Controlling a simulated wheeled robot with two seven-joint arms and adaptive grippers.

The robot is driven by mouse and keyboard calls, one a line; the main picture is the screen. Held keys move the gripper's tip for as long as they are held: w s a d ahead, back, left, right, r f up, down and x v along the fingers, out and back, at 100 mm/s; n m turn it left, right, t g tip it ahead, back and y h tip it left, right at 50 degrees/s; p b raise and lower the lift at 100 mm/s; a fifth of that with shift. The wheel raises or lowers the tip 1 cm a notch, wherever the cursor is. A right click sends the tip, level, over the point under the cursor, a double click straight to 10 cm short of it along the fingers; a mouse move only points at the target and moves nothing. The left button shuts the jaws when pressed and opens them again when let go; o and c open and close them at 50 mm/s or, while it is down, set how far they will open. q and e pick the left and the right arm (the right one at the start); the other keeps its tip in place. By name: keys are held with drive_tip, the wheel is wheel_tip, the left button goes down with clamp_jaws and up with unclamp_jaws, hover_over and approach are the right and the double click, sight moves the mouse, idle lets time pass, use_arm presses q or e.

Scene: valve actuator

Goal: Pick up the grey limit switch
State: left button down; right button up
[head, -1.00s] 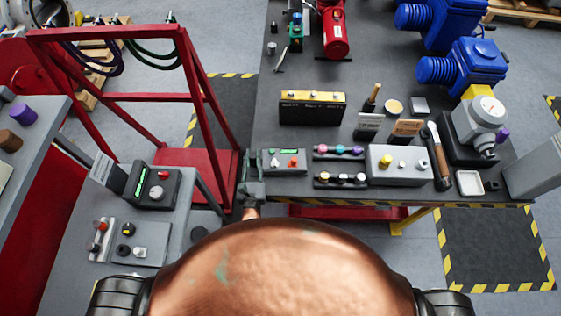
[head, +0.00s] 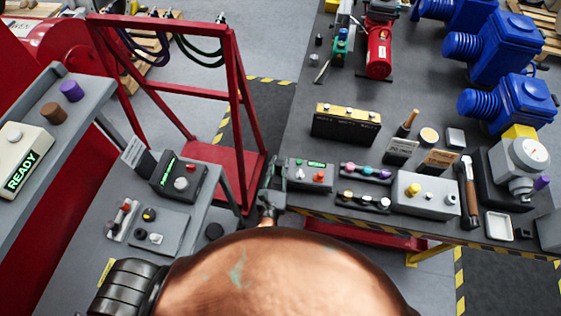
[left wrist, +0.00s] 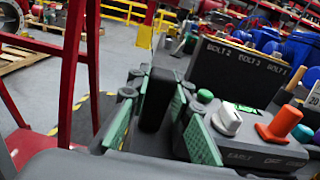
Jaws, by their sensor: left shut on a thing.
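My left gripper (head: 270,192) is at the left front edge of the dark workbench, just left of a grey control box. In the left wrist view, its green-padded fingers (left wrist: 160,122) stand on both sides of an upright dark grey block (left wrist: 157,98). The gripper is shut on this block, which looks like the grey limit switch. In the head view the block is too small and too much covered by the gripper to tell apart. My right gripper is out of view.
The grey control box (head: 310,175) with knobs stands close right of the gripper. A black BOLT block (head: 345,125) is behind it. A red frame (head: 235,110) stands to the left. A lower grey table (head: 150,215) carries another control box (head: 178,182).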

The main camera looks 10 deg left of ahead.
use_arm(q)
drive_tip(key=s, duration=1.5)
drive_tip(key=w, duration=1.6)
drive_tip(key=shift+w+f, duration=0.1)
drive_tip(key=shift+w, duration=0.1)
drive_tip(key=shift+w+f, duration=0.2)
drive_tip(key=shift+w, duration=0.15)
drive_tip(key=shift+a+f, duration=0.1)
drive_tip(key=shift+f, duration=0.8)
drive_tip(key=shift+f, duration=0.4)
drive_tip(key=shift+s+f, duration=0.1)
drive_tip(key=shift+f, duration=0.1)
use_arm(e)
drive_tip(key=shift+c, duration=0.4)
